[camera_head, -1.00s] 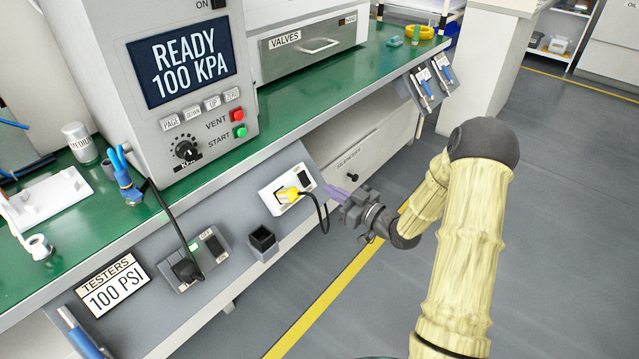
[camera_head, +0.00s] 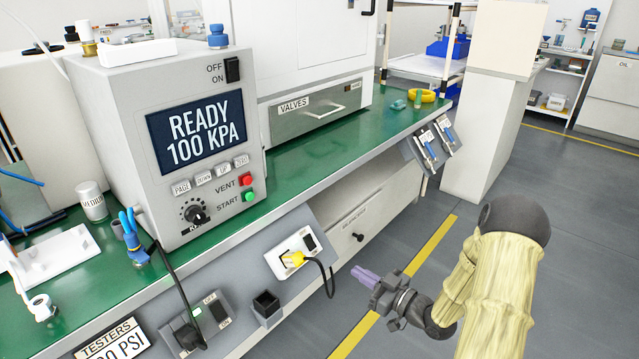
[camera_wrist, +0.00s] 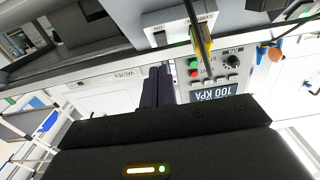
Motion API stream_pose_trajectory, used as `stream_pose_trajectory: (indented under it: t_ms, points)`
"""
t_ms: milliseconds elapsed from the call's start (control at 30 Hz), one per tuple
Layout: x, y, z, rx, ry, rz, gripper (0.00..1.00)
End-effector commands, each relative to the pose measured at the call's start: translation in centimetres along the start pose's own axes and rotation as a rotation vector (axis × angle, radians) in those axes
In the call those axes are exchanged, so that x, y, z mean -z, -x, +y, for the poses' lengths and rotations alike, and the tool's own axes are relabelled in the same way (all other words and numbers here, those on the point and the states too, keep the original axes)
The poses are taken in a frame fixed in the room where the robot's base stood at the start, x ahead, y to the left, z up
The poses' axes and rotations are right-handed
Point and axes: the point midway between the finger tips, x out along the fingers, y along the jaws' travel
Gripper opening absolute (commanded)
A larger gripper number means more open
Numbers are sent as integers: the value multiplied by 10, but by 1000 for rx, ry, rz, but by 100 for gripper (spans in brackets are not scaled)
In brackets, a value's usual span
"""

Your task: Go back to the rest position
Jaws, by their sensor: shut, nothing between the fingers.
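My gripper (camera_head: 367,276) has purple fingers and is shut with nothing in it. In the head view it hangs in free air over the floor, in front of the bench and to the right of the yellow plug (camera_head: 292,259). The plug sits in a white socket panel (camera_head: 280,263) on the bench front, with a black cable looping down; the gripper is apart from it. In the wrist view the dark fingers (camera_wrist: 158,86) lie close together, with the yellow plug (camera_wrist: 201,48) to their right. The press controller screen (camera_head: 199,131) reads READY 100 KPA.
The green bench (camera_head: 330,150) runs along the left, with a VALVES drawer (camera_head: 316,107) on it. Below its edge are a black square holder (camera_head: 266,304) and a switch box (camera_head: 207,313). Blue-handled tools (camera_head: 428,147) hang at the far end. The grey floor at right is clear.

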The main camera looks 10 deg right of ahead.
Motion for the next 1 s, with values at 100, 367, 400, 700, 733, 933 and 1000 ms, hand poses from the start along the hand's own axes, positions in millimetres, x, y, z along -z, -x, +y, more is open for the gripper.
stream_pose_trajectory:
  t_ms: [100,367,400,700,733,933,1000]
  points:
    - [1,-4,0,-9,13,-46,0]
    - [1,-18,5,-122,69,-378,0]
    - [3,-16,6,-151,73,-437,0]
    - [25,15,-8,-371,20,-818,0]
    - [29,20,-12,-393,6,-850,0]
    - [51,58,-48,-523,-130,-1042,0]
    - [58,72,-65,-555,-187,-1096,0]
